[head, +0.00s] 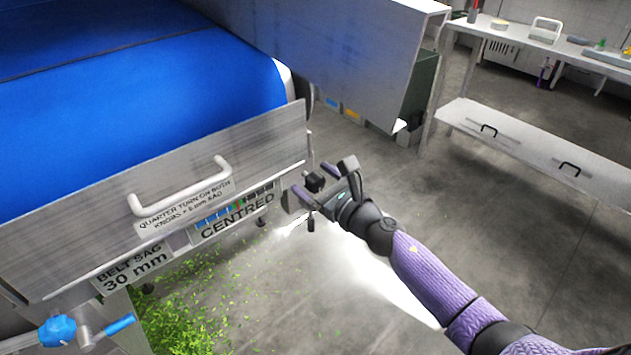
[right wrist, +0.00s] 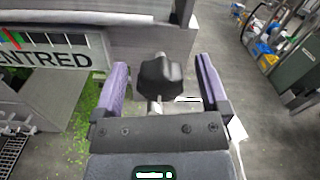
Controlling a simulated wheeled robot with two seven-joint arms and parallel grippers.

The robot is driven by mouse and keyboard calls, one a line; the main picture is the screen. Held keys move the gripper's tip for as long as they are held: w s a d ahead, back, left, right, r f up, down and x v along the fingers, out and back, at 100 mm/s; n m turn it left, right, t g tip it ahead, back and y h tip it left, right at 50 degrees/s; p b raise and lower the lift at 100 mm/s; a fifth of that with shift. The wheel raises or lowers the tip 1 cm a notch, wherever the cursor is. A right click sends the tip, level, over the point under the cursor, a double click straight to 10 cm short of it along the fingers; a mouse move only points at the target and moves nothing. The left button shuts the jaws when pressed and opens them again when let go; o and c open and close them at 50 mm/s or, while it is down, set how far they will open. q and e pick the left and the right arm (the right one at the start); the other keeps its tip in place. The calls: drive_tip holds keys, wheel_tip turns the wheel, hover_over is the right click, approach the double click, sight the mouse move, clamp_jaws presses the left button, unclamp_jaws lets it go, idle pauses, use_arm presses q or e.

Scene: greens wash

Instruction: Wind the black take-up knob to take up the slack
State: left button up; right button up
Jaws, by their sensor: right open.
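The black take-up knob (head: 314,182) sticks out at the right end of the steel conveyor frame. In the right wrist view the lobed knob (right wrist: 160,78) sits between the two purple fingers. My right gripper (head: 304,190) is open around the knob, with a visible gap on both sides; contact does not show. The blue belt (head: 130,95) lies behind a steel guard (head: 150,205) with a white handle. Labels on the frame read "BELT SAG 30 mm" (head: 132,268) and "CENTRED" (head: 237,222). My left gripper is not in view.
A blue knob with a blue lever (head: 60,330) is at the lower left. Green leaf scraps (head: 190,310) litter the floor under the conveyor. The floor between is clear.

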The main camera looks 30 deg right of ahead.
drive_tip(key=c, duration=1.2)
clamp_jaws()
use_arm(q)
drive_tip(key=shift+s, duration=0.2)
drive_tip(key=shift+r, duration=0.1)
use_arm(e)
drive_tip(key=shift+m, duration=0.3)
